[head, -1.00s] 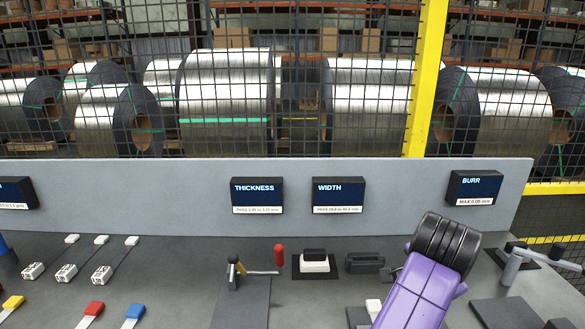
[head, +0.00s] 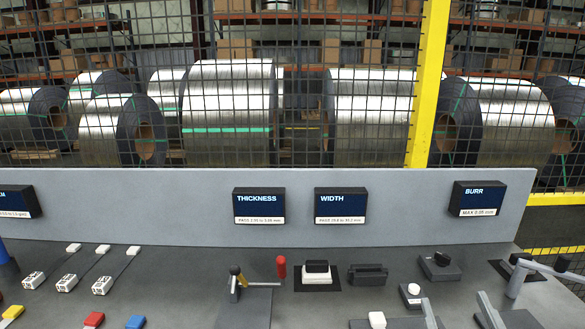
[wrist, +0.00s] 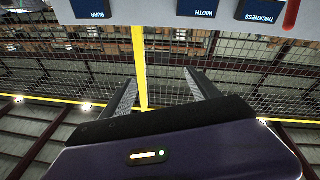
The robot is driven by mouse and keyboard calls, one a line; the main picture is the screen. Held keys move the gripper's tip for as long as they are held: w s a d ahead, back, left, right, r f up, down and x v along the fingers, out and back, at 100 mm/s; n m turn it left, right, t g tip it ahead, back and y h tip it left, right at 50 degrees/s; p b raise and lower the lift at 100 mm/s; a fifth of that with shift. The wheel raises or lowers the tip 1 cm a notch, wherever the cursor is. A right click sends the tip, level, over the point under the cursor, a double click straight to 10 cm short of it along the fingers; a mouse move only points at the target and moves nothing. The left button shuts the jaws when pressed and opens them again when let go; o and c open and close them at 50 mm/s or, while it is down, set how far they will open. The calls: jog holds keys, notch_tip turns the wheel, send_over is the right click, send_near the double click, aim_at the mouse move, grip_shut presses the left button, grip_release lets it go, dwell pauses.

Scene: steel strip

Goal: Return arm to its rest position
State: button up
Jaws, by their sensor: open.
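My gripper (head: 459,306) shows in the head view only as two grey fingertips at the bottom edge, right of centre. In the wrist view my gripper (wrist: 158,82) has its two fingers spread wide, with nothing between them but the background of mesh fence and yellow post. The fingers touch nothing that I can see. The rest of my arm is out of the head view; my purple wrist housing fills the bottom of the wrist view.
Behind stand the THICKNESS (head: 259,205), WIDTH (head: 340,205) and BURR (head: 477,198) displays, then a mesh fence with a yellow post (head: 428,85).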

jog(key=s+a+f+g, duration=0.2)
jog(key=s+f, duration=0.3)
jog(key=s, duration=0.6)
jog(key=s+a+f+m+g+y, duration=0.1)
jog(key=s+f, duration=0.3)
jog(key=s, duration=0.7)
jog(key=s+a+f+g, duration=0.2)
jog(key=s+f, duration=0.3)
jog(key=s, duration=0.7)
jog(key=shift+a+f+m+g+y, duration=0.3)
jog(key=shift+a+m+g+y, duration=0.1)
jog(key=shift+a, duration=0.2)
